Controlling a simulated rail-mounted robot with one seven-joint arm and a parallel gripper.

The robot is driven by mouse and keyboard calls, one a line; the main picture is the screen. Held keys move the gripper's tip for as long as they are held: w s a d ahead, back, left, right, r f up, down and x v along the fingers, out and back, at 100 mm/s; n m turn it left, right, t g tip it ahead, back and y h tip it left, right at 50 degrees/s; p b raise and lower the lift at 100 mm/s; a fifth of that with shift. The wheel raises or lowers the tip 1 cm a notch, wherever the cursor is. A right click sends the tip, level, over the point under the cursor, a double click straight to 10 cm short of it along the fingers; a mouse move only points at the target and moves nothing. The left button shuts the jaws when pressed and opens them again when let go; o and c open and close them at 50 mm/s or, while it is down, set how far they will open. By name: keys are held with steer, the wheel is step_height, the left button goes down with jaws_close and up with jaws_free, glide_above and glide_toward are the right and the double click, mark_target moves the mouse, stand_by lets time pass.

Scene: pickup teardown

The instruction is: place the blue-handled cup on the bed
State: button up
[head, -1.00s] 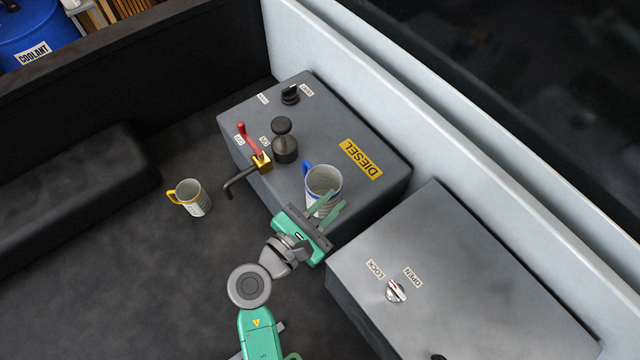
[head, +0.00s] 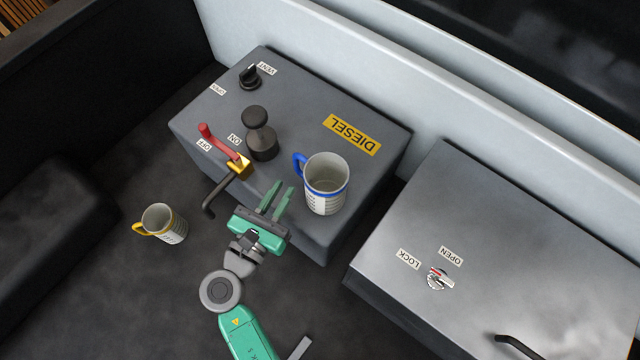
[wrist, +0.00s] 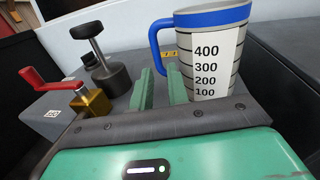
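The blue-handled cup (head: 326,185) stands upright on the grey diesel tank (head: 215,110), near its front right edge. Its blue handle (head: 299,165) points left. The dark bed floor (head: 120,285) lies in front of the tank.
A yellow-handled cup (head: 165,224) stands on the bed at left. The tank carries a red lever valve (head: 225,150) with a spout, a black plunger (head: 260,135) and a black knob (head: 249,76). A grey box (head: 520,240) stands at right. Bed floor between is open.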

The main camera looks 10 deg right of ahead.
mark_target(295, 165)
steer(key=x, duration=0.2)
steer(key=p+x, duration=0.1)
steer(key=x, duration=0.4)
steer(key=shift+w+r, duration=0.3)
steer(key=shift+w, duration=0.15)
jaws_close()
